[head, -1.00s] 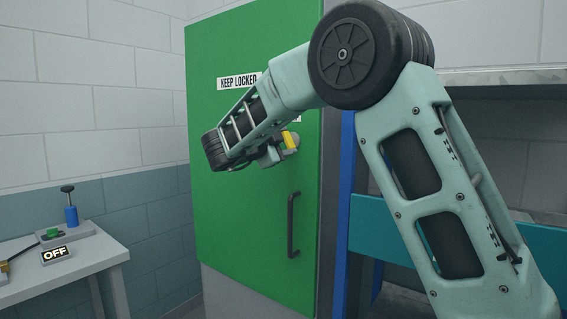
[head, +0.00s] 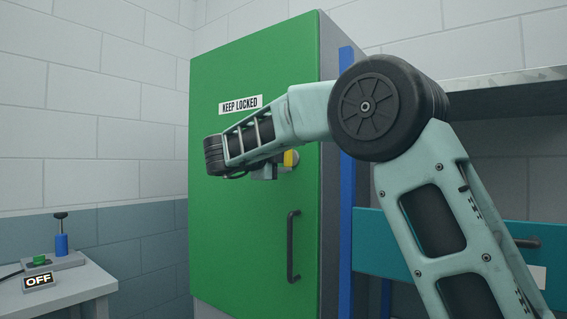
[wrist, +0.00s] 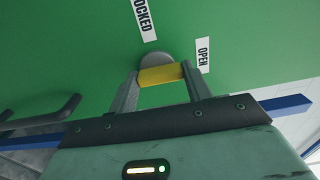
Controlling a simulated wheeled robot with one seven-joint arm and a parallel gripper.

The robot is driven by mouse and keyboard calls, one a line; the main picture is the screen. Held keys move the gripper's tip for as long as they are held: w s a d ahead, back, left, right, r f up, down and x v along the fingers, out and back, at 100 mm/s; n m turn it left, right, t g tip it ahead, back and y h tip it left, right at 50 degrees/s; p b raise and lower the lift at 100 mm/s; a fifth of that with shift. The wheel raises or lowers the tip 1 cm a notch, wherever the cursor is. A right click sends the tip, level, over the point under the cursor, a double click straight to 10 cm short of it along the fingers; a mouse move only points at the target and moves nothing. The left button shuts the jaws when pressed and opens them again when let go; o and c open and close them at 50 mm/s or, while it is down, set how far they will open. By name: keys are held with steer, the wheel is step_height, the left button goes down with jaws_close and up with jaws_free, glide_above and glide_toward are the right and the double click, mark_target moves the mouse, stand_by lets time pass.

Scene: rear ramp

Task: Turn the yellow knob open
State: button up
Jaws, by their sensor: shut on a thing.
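The yellow knob (head: 290,158) is on the green cabinet door (head: 240,220), partly hidden behind my forearm in the head view. In the wrist view the yellow knob (wrist: 162,76) lies crosswise between my two fingers, in front of its round grey base (wrist: 155,58). My gripper (wrist: 160,80) is shut on it, one finger at each end. My gripper (head: 270,170) also shows in the head view at the knob. An OPEN label (wrist: 203,54) is right of the knob in the wrist view, and a LOCKED label (wrist: 144,18) is above it.
A black door handle (head: 293,246) is below the knob. A blue post (head: 345,190) and teal drawer front (head: 385,245) stand right of the cabinet. At left, a table (head: 75,290) holds a blue plunger device (head: 61,244) and an OFF sign (head: 38,282).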

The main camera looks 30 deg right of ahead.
stand_by(0.3)
steer(key=o, duration=1)
steer(key=shift+a, duration=0.1)
steer(key=b+v, duration=0.2)
steer(key=v, duration=1.5)
steer(key=shift+a, duration=0.1)
